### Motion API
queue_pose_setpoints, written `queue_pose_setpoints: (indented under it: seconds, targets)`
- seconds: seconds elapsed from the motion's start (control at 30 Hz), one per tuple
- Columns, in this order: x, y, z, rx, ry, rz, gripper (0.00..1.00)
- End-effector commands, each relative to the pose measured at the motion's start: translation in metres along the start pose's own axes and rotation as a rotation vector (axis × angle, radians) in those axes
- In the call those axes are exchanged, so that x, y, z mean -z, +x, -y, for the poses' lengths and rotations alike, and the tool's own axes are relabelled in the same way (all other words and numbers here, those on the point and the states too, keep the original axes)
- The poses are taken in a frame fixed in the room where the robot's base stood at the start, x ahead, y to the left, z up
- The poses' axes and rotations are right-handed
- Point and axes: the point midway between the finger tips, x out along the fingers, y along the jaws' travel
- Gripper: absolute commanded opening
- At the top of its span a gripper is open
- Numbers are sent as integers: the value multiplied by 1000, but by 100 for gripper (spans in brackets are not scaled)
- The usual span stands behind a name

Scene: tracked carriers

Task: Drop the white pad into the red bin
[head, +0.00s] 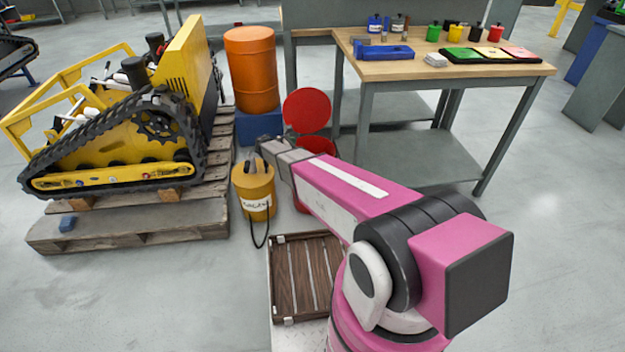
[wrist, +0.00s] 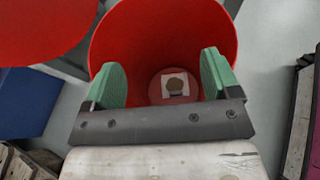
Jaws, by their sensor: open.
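The white pad (wrist: 166,78) lies flat on the floor of the red bin (wrist: 125,35), with a brown round patch on its middle. The bin is partly hidden behind my arm in the head view (head: 318,146), and its round red lid (head: 307,110) stands raised. My gripper (wrist: 161,70) is open, its two green fingers apart over the bin's mouth with nothing between them. The pad lies well below the fingers and does not touch them. In the head view the fingers are small and hard to make out.
A yellow can (head: 255,190) with a black hose stands left of the bin. An orange barrel (head: 252,70) on a blue base is behind. A workbench (head: 520,69) with bottles, cloths and a white stack (head: 436,60) is at right. A tracked machine (head: 120,150) on a pallet is at left.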

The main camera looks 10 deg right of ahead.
Motion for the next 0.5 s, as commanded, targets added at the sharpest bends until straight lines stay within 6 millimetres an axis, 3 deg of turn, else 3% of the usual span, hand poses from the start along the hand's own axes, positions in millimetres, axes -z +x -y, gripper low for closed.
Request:
queue_pose_setpoints:
  seconds: [0.2,0.5]
  targets:
    - [0,-32,0,-1,1,-1,82]
    - [0,-42,0,0,1,-1,82]
